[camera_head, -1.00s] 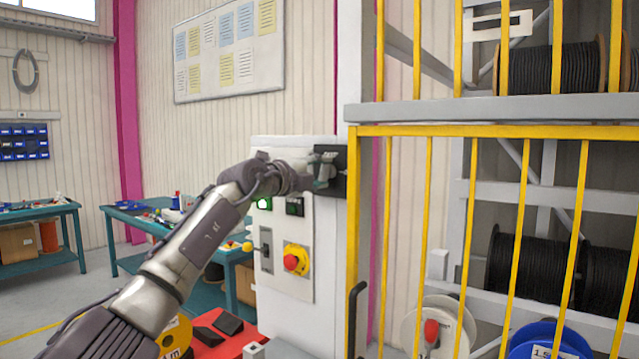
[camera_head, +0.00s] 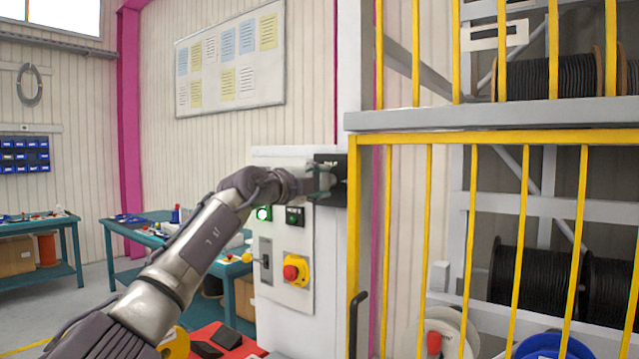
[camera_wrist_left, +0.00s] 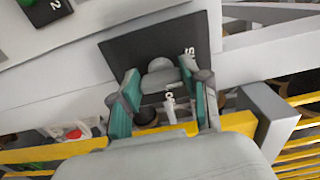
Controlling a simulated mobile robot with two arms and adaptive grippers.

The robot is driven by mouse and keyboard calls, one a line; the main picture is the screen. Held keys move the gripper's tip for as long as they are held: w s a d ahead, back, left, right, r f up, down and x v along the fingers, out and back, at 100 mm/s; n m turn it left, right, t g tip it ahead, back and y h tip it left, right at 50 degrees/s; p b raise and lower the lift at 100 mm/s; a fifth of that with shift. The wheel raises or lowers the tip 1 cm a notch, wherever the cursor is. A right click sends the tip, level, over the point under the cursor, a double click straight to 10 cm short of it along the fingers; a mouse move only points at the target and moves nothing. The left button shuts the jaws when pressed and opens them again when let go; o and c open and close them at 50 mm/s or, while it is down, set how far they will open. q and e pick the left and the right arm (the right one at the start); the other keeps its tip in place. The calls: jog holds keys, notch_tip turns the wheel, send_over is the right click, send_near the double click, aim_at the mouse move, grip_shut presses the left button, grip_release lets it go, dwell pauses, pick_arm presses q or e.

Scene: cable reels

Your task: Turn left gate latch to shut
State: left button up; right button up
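The gate latch shows in the left wrist view as a dark square plate (camera_wrist_left: 112,50) with a rounded grey knob (camera_wrist_left: 160,66) and partly covered white lettering. In the head view the black plate (camera_head: 338,165) sits at the top right of the light grey control cabinet, beside the yellow gate. My left gripper (camera_head: 322,183) is at the plate. In the left wrist view its teal-padded fingers (camera_wrist_left: 159,77) stand apart, one on each side of the knob; whether they touch it is unclear. The latch's exact angle is partly hidden. My right gripper is in no view.
The cabinet (camera_head: 270,310) carries a lit green button (camera_head: 264,214), a black switch (camera_head: 295,217) and a red emergency stop on yellow (camera_head: 296,269). The yellow barred gate (camera_head: 430,137) fronts racks of cable reels. Teal workbenches (camera_head: 127,225) stand back left.

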pick_arm(q)
jog(key=o, duration=0.3)
jog(key=shift+o, duration=0.2)
jog(key=v, duration=1.2)
jog(key=shift+f, duration=0.1)
